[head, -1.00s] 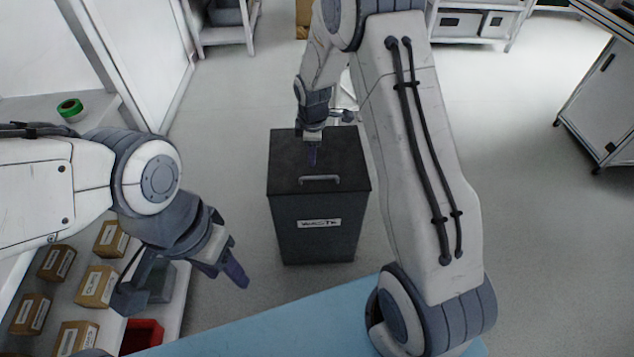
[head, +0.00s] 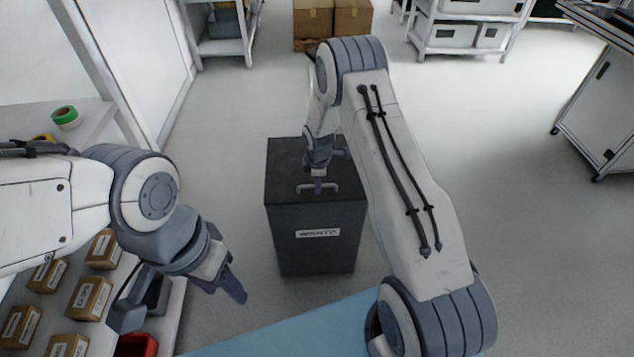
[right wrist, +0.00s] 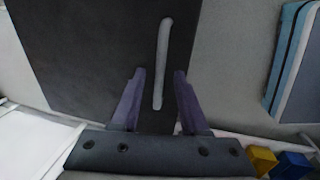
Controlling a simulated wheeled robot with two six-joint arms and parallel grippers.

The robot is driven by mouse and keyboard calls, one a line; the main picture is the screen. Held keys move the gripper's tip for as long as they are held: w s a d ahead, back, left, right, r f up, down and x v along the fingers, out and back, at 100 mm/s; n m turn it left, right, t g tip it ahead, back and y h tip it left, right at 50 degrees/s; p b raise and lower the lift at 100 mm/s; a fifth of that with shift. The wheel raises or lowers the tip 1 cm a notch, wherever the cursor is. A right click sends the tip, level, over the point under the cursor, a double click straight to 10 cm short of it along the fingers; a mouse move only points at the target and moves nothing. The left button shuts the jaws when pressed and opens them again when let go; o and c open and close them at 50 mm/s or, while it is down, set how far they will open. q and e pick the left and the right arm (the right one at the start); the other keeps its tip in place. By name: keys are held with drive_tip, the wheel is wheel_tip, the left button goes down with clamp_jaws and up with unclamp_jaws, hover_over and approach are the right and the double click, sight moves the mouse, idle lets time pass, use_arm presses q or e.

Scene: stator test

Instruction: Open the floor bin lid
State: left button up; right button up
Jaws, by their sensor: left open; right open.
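The floor bin (head: 318,240) is a dark grey box with a white label on its front, standing upright on the floor. Its black lid (head: 290,165) is shut and carries a light grey bar handle (head: 332,188) near the front edge. My right gripper (head: 318,188) is open at the handle, above the lid. In the right wrist view the handle (right wrist: 162,65) runs lengthwise, and its near end lies between the two purple fingertips (right wrist: 158,75); I cannot tell if they touch it. My left gripper (head: 238,292) is open and empty, left of the bin, over the shelf side.
A shelf with several cardboard boxes (head: 90,298) and a red bin (head: 138,345) stands at the left. A blue surface (head: 290,328) lies in front. Cardboard boxes (head: 352,18) stand behind the bin. The floor right of the bin is clear.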

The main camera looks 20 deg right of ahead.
clamp_jaws()
idle(1.4)
